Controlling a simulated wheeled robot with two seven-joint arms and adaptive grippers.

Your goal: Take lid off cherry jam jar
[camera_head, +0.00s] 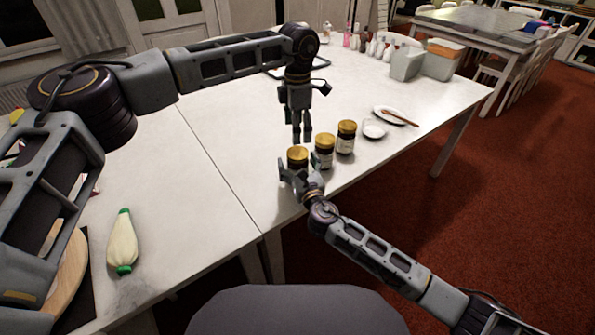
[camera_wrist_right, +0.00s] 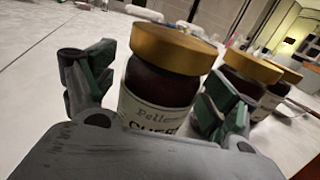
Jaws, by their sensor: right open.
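Three dark jars with gold lids stand in a row on the white table. The left one, a jar (camera_head: 297,157) with a lettered label, fills the right wrist view (camera_wrist_right: 160,85); its label is partly hidden, so I cannot read the flavour for certain. Its lid (camera_wrist_right: 178,48) is on. My right gripper (camera_head: 300,178) is open, with one finger on each side of this jar's body, below the lid; contact is unclear. The middle jar (camera_head: 325,150) and right jar (camera_head: 346,137) stand beside it, lids on. My left gripper (camera_head: 302,138) points down behind the jars, fingers apart and empty.
A small white dish (camera_head: 374,129) and a plate (camera_head: 389,114) with a brown utensil lie right of the jars. Bottles and containers (camera_head: 406,62) stand at the back. The table between is clear.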

